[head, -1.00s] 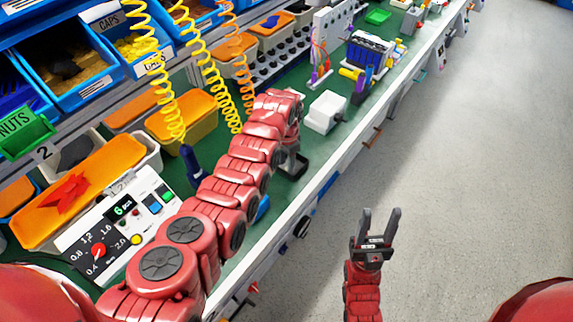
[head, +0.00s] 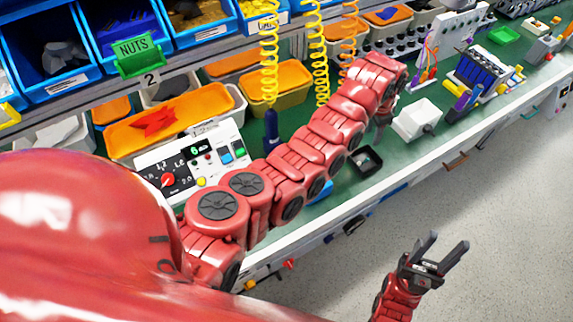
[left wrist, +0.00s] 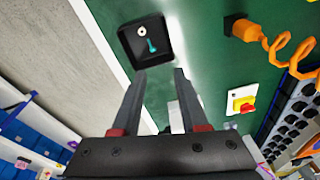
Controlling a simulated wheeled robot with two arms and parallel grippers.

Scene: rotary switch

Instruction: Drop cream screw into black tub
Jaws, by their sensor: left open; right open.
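The black tub (head: 366,160) is a small square tray on the green bench top near its front edge. In the left wrist view the tub (left wrist: 128,37) lies just beyond my fingertips. Inside it are a small cream round piece (left wrist: 142,31), seen end-on and perhaps the cream screw, and a teal screw (left wrist: 152,46). My left gripper (left wrist: 157,72) is open with nothing between its fingers. In the head view it is mostly hidden behind my left forearm, just beyond the tub. My right gripper (head: 448,242) is open and empty over the floor, away from the bench.
A white box (head: 417,118) stands to the right of the tub. A control panel (head: 190,165) and orange-topped bins (head: 275,85) line the back left. Coiled yellow cables (head: 268,60) hang over the bench. A red-knobbed switch (left wrist: 243,106) shows in the left wrist view.

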